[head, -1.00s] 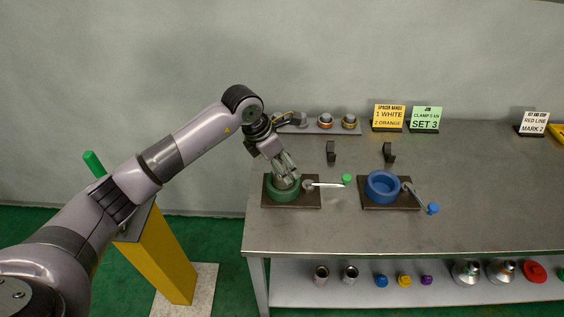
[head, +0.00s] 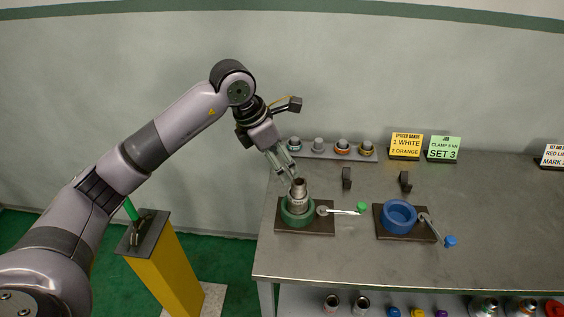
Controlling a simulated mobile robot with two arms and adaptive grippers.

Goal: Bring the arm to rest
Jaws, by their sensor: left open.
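My left gripper (head: 287,170) is open and empty, just above and left of a grey metal pipe piece (head: 298,195). The pipe piece stands upright in the green ring vise (head: 290,217) on its dark base. The green vise has a lever with a green knob (head: 361,207) pointing right. My left arm reaches in from the left over the table's left end. My right gripper is not in view.
A blue ring vise (head: 401,213), empty, stands to the right with its blue-knobbed lever. A grey rack (head: 330,155) with several fittings lies behind. Signs (head: 405,146) stand at the back. A yellow pedestal (head: 163,268) is left of the table (head: 480,215).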

